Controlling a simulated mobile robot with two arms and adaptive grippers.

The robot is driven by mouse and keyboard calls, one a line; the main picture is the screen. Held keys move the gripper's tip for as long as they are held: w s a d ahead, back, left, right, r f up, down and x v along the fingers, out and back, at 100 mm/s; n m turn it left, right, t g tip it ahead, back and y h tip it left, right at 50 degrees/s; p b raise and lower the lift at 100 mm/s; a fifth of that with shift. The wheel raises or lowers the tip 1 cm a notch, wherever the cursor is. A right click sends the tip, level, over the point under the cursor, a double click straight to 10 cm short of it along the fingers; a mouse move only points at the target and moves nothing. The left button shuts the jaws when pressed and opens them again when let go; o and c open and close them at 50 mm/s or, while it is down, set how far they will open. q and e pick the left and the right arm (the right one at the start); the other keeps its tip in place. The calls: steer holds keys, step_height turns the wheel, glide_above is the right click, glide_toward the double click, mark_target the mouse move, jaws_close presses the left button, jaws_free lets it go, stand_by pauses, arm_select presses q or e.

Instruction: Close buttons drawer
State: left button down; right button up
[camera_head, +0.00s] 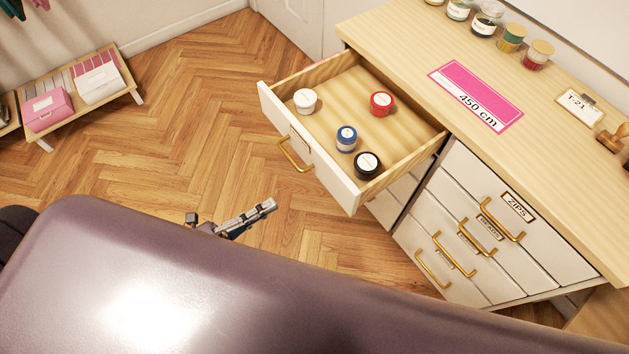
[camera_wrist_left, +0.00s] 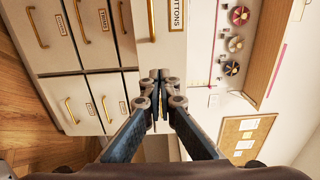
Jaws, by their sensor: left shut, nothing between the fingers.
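The buttons drawer (camera_head: 330,172) is pulled well out at the left end of the wooden-topped cabinet. Its white front carries a gold handle (camera_head: 295,156), and several small jars stand inside, among them a red one (camera_head: 381,103) and a blue one (camera_head: 346,138). My left gripper (camera_head: 270,205) is below and to the left of the drawer front in the head view, apart from it. In the left wrist view it (camera_wrist_left: 160,75) is shut and empty, with the BUTTONS label (camera_wrist_left: 177,14) and a gold handle (camera_wrist_left: 151,18) beyond its tips. My right gripper is not in view.
Other drawers, including ZIPS (camera_head: 517,207), sit shut to the right. The countertop (camera_head: 400,40) holds a pink 450 cm card (camera_head: 475,97) and jars along the back. A low rack (camera_head: 128,82) with boxes stands at far left. The floor left of the drawer is clear.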

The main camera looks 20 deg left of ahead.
arm_select(q)
steer(key=p, duration=0.1)
glide_toward(322, 173)
steer(key=p+x, duration=0.1)
steer(key=x, duration=0.5)
steer(key=shift+w+r, duration=0.1)
steer(key=shift+w, duration=0.05)
steer(key=shift+w+d, duration=0.25)
steer(key=shift+w, duration=0.1)
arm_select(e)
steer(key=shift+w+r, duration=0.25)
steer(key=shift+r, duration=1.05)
